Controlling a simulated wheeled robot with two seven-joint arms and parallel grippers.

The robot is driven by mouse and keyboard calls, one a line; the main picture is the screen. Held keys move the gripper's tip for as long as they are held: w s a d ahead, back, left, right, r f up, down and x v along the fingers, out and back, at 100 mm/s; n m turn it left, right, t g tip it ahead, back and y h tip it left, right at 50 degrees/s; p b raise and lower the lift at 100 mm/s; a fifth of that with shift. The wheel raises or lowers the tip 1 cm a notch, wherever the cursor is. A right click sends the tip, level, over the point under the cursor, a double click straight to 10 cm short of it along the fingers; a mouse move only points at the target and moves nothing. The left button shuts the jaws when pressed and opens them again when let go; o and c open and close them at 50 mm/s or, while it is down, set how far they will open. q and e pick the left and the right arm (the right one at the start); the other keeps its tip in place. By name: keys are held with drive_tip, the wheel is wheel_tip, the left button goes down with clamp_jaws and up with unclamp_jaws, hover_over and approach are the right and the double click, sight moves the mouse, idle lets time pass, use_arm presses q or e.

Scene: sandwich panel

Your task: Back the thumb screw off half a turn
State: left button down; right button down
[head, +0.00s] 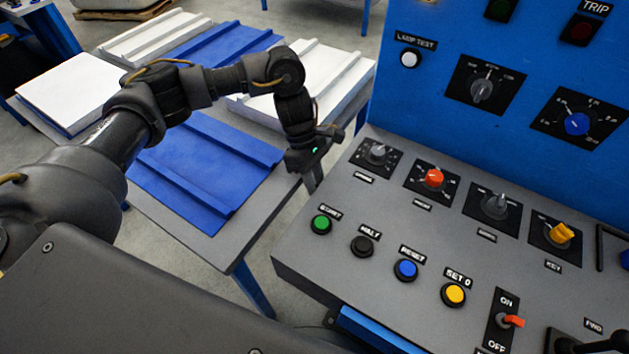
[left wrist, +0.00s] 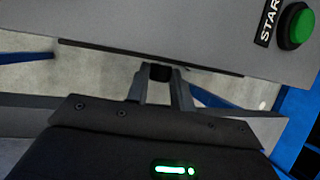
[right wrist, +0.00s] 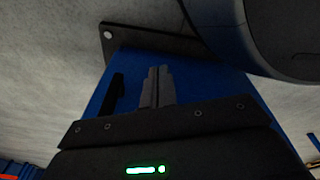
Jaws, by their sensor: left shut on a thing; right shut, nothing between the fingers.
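The thumb screw (left wrist: 160,72) is a small dark knob at the edge of the grey console (left wrist: 215,35) in the left wrist view. My left gripper (left wrist: 160,80) is shut on it, with one finger on each side. In the head view my left gripper (head: 312,185) is at the console's far left edge, and the screw is hidden there. How far the screw is turned cannot be seen. My right gripper (right wrist: 157,75) is shut and empty in the right wrist view, in front of a blue surface (right wrist: 185,68). It does not show in the head view.
The console top (head: 330,255) carries several buttons and knobs, with the green start button (head: 321,223) nearest my left gripper. A blue upright panel (head: 420,90) stands behind. A table (head: 215,240) with blue and white panels stands to the left, across a narrow gap.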

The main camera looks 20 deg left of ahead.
use_arm(q)
drive_tip(key=c, duration=1.2)
unclamp_jaws()
drive_tip(key=v, duration=1)
drive_tip(key=shift+a+r, duration=0.1)
drive_tip(key=shift+r, duration=0.3)
